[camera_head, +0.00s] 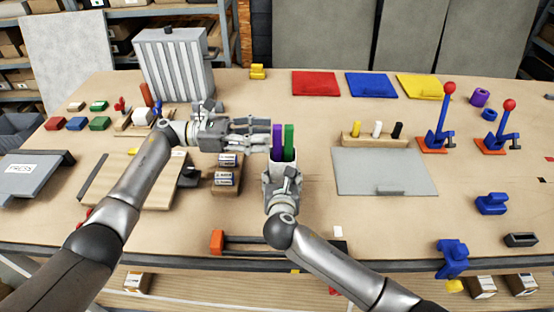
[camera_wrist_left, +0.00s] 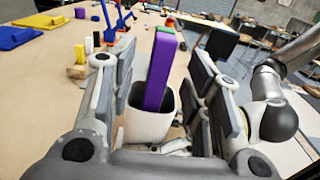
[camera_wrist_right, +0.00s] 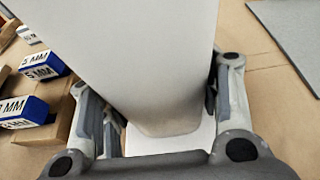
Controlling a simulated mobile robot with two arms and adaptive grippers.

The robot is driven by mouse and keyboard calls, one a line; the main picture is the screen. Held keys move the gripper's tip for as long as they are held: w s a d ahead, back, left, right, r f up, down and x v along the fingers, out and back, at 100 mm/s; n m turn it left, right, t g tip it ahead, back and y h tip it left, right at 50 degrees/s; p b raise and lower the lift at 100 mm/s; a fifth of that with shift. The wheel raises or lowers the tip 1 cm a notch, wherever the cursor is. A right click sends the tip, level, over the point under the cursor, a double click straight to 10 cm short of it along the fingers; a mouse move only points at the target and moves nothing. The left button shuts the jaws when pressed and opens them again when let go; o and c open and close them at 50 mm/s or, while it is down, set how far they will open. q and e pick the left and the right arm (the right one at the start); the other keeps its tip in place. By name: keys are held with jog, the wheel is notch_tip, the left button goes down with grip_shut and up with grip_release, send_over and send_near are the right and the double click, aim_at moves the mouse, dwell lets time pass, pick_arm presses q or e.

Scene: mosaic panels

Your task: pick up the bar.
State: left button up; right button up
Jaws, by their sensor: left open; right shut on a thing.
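A purple bar (camera_head: 277,141) and a green bar (camera_head: 289,141) stand upright in a white cup (camera_head: 281,172). My left gripper (camera_head: 262,136) is open, just left of the bars. In the left wrist view the purple bar (camera_wrist_left: 160,72) stands between its spread fingers, with the green bar (camera_wrist_left: 165,30) mostly hidden behind it. My right gripper (camera_head: 283,180) is shut on the cup, which fills much of the right wrist view (camera_wrist_right: 145,60). The bars' lower ends are hidden inside the cup.
A wooden block with yellow, white and black pegs (camera_head: 370,141) stands behind a grey plate (camera_head: 383,172) to the right. A wooden holder with labelled blocks (camera_head: 226,187) stands left of the cup. Blue levers with red knobs (camera_head: 437,130) stand farther right.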

pick_arm(q)
jog(key=d, duration=0.3)
jog(key=shift+a, duration=0.1)
grip_shut()
